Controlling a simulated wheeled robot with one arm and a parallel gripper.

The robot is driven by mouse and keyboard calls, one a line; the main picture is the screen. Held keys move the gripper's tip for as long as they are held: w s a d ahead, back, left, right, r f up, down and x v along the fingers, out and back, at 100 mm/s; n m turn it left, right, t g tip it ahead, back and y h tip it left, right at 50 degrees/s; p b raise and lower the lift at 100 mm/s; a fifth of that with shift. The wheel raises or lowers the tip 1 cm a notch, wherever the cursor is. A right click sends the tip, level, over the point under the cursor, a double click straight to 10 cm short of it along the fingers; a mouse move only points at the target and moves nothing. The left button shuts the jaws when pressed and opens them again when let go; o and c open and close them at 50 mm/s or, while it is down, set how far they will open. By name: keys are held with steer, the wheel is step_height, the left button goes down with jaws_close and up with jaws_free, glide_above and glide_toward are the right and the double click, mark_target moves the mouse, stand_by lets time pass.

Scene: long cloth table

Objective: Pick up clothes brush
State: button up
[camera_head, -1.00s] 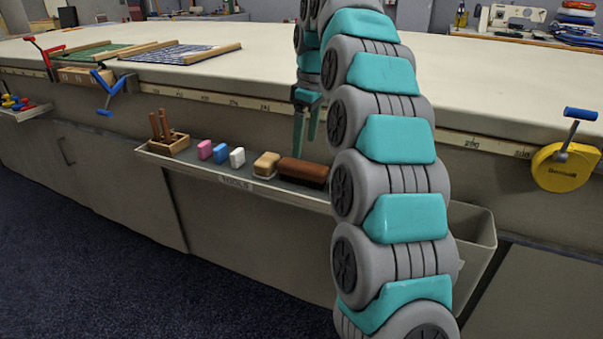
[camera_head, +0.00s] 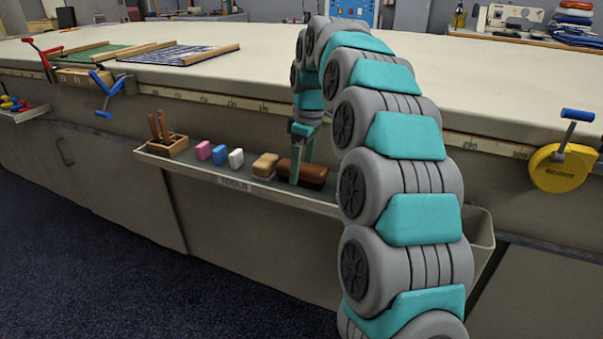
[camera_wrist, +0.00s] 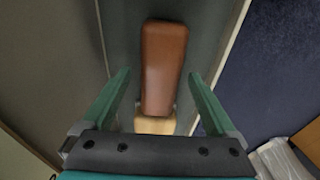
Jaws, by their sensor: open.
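The clothes brush, a dark brown block (camera_head: 313,174), lies on the right part of the tool shelf, partly hidden behind my gripper in the head view. In the wrist view the brush (camera_wrist: 162,62) is seen from above, its long side running away from me between the lines of my fingers. My gripper (camera_head: 300,168) is lowered at the brush. In the wrist view my gripper (camera_wrist: 160,85) is open, one teal finger on each side of the brush, with a gap on both sides. I cannot tell how far the fingertips reach down beside it.
The shelf (camera_head: 237,185) has a raised front lip. The table edge (camera_head: 235,102) overhangs behind.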

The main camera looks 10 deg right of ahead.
steer(key=shift+f, duration=0.25)
jaws_close()
stand_by(0.6)
